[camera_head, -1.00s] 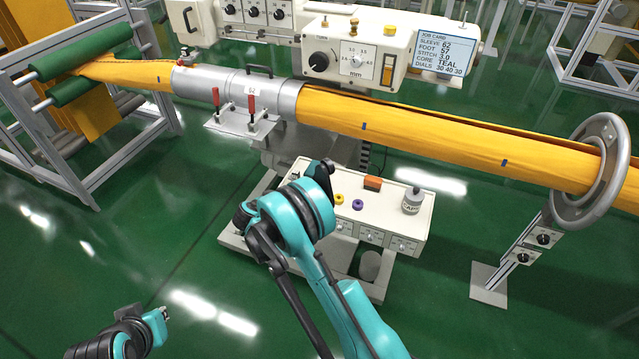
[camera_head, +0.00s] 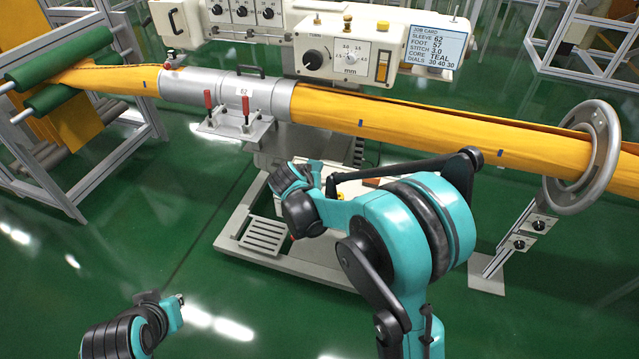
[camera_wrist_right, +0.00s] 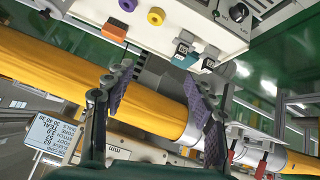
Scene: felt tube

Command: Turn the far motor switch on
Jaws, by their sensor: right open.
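An orange rocker switch (camera_head: 383,67) sits at the right of the cream machine head (camera_head: 340,35), behind the felt tube. I cannot tell if this is the far motor switch, or its state. In the right wrist view, small teal-and-black parts (camera_wrist_right: 184,54) sit on the cream table's edge; their kind is unclear. My right gripper (camera_wrist_right: 157,75) is open and empty, its pads above the yellow felt tube (camera_wrist_right: 150,97) in the wrist view. In the head view my right arm hides its fingers. My left gripper (camera_head: 168,308) hangs at the lower left, away from the machine.
The yellow tube (camera_head: 420,130) runs through a metal sleeve (camera_head: 228,92) and a grey ring (camera_head: 606,155). Red-handled clamps (camera_head: 245,105) stand before the sleeve.

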